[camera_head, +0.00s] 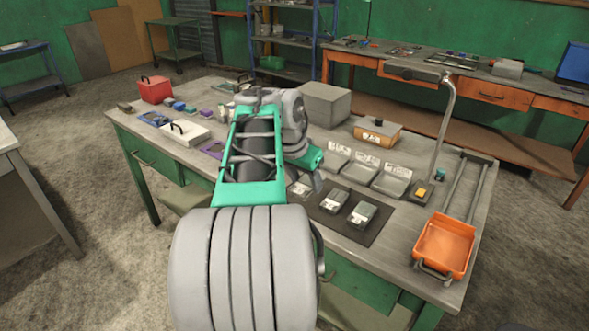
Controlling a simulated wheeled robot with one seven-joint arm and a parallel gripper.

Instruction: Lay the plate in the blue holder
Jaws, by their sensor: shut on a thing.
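A flat blue holder (155,118) lies at the left end of the workbench, beside a white case. A purple frame (212,149) lies nearer to my arm and is partly covered by it. My gripper (317,182) points down over the front middle of the bench, mostly behind my own wrist. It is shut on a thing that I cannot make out. I cannot pick out the plate for certain. A small grey labelled piece (300,188) shows just left of my gripper; I cannot tell whether the two touch.
A dark mat (375,232) bears grey labelled boxes (362,214). Grey labelled bins (391,181) stand behind it. An orange tray (443,247) and a tall lamp post (446,120) are at right. A red box (155,90) and white case (185,132) stand at left.

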